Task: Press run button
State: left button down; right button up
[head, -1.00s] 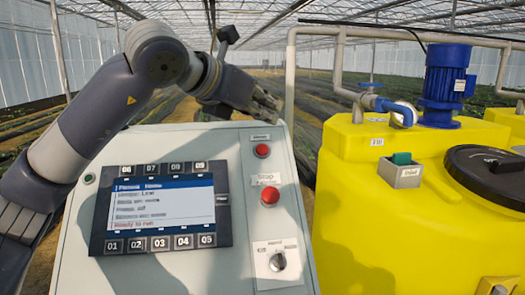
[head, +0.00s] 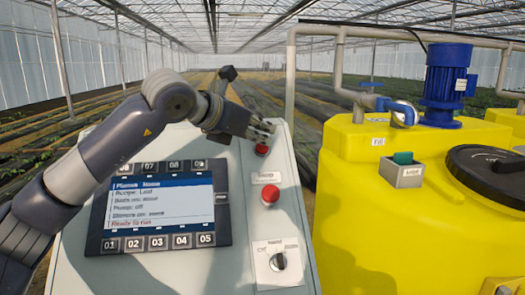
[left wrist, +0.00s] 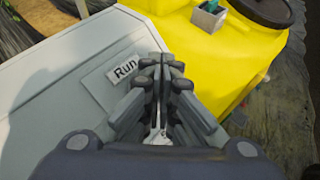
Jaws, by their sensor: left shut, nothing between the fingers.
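The grey control panel (head: 165,272) stands in front of me in the head view. My left gripper (head: 268,128) is shut and empty, over the panel's top right part. A small round red button or lamp (head: 262,150) shows just below its fingertips; I cannot tell whether they touch. In the left wrist view a white "Run" label (left wrist: 125,69) lies left of the fingers (left wrist: 163,62), which hide what is beside it. The screen (head: 160,207) reads "Ready to run". My right gripper is not in view.
A larger red button (head: 270,195) under a label that seems to read "Stop" and a rotary selector (head: 278,262) sit lower on the panel. A yellow tank (head: 365,200) with a blue motor (head: 445,85) stands close on the right. Pipes run behind it.

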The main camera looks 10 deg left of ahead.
pick_arm(q)
jog(key=shift+s, duration=0.1)
dwell(1.3)
jog(key=shift+w+a+f+b, duration=0.15)
jog(key=shift+w+f+b, duration=0.15)
jog(key=shift+b, duration=0.05)
jog(key=shift+w+a+f, duration=0.1)
jog(key=shift+w+f, duration=0.15)
jog(key=shift+f, duration=0.05)
dwell(1.0)
jog(key=shift+s, duration=0.1)
jog(key=shift+s+d+r+b, duration=0.25)
jog(key=shift+s+r+b, duration=0.15)
jog(key=shift+r, duration=0.2)
jog(key=s+r, duration=0.1)
jog(key=r, duration=0.1)
jog(key=s+d+r, duration=0.1)
jog(key=s, duration=0.1)
jog(key=shift+d+r+p, duration=0.1)
jog(key=shift+r+p, duration=0.2)
jog(key=shift+r, duration=0.05)
